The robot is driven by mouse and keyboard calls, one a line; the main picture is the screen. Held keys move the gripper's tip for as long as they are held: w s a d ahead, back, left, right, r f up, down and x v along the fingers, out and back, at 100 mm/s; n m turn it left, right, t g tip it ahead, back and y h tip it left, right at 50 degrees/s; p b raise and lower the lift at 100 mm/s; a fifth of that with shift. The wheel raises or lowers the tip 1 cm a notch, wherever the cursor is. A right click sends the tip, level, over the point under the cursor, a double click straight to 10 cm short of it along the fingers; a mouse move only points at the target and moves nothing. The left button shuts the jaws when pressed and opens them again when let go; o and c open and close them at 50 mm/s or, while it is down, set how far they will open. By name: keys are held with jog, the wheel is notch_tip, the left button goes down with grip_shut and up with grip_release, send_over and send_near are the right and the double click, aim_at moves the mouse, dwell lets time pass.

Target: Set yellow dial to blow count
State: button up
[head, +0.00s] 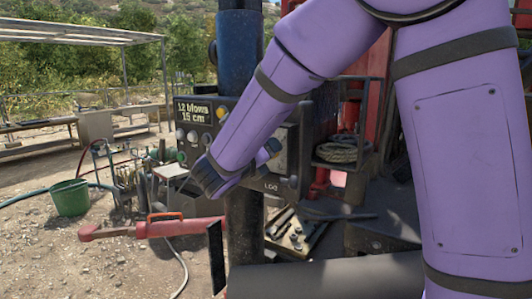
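A dark control panel (197,122) stands at the pile column, with a sign (193,112) on it reading "12 blows 15 cm". A small yellow dial (221,113) sits right of the sign, close to the left edge of my purple forearm. Its pointer and scale are too small to read. Pale round dials (192,136) and a green one (181,157) sit lower on the panel. My forearm crosses in front of the panel and hides its middle.
A blue-topped column (239,50) rises behind the panel. A red tool (150,229) and a green bucket (70,198) are at the left. A tray of tools (297,236) and a coiled rope (340,150) are at the right. Gravel ground at lower left is mostly open.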

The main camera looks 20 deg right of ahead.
jog(key=m, duration=0.4)
jog(key=shift+f, duration=0.1)
jog(key=shift+m, duration=2.2)
jog(key=o, duration=0.8)
jog(key=shift+a, duration=0.1)
jog(key=v, duration=1)
jog(key=shift+s+a, duration=0.25)
jog(key=shift+a, duration=0.05)
